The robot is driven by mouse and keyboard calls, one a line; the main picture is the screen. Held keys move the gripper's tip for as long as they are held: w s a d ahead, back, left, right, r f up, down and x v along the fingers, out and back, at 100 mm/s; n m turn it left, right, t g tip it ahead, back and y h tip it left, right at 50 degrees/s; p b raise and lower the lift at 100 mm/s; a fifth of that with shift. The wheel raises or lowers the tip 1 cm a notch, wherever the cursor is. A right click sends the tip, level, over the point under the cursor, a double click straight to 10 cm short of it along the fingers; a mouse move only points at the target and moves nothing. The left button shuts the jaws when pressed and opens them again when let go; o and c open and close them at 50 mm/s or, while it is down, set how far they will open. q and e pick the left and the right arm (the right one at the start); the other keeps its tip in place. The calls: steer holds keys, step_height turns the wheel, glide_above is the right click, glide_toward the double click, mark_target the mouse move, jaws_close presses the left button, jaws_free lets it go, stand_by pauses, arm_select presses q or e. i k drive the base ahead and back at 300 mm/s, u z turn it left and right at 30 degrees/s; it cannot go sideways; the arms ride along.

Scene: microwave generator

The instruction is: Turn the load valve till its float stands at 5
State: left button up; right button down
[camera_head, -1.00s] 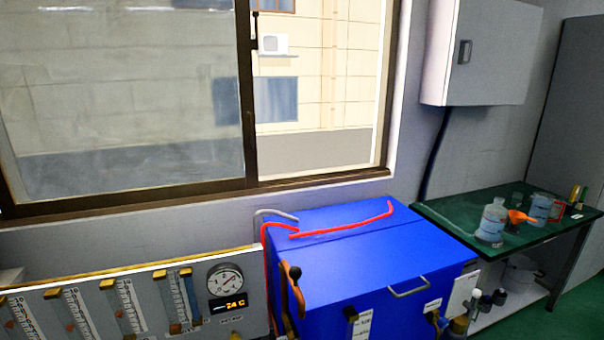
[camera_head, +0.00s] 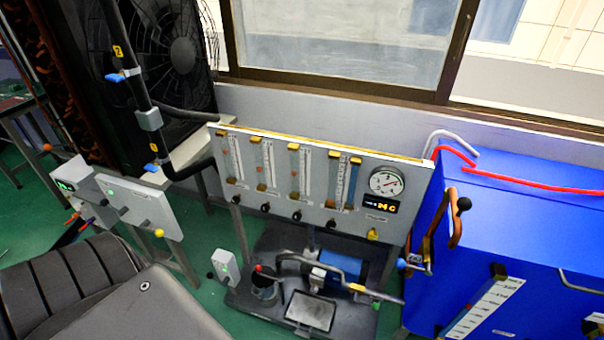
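A grey flowmeter panel (camera_head: 350,217) with a yellow top edge stands below the window, near the middle of the view. It carries several upright scale tubes, such as the leftmost one (camera_head: 231,157) and a middle one (camera_head: 299,172). Small dark knobs, such as this one (camera_head: 297,216), sit along its lower edge, with a yellow knob (camera_head: 373,235) at the right. The labels, scale numbers and float heights are too small to read, so I cannot tell which knob is the load valve. A round gauge (camera_head: 386,181) sits above a lit display (camera_head: 381,205). Neither gripper is in view.
A large blue cabinet (camera_head: 500,235) with a red hose (camera_head: 540,185) stands right of the panel. A pump with a blue motor (camera_head: 345,266) sits on the floor under the panel. A black fan (camera_head: 180,50) and a control box (camera_head: 140,205) are at left. Green floor shows between them.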

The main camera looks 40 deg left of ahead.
mark_target(235, 199)
steer(key=u, duration=1.25)
steer(key=k, duration=0.65)
steer(key=z, duration=0.35)
steer(key=i, duration=1.4)
steer(key=u, duration=0.4)
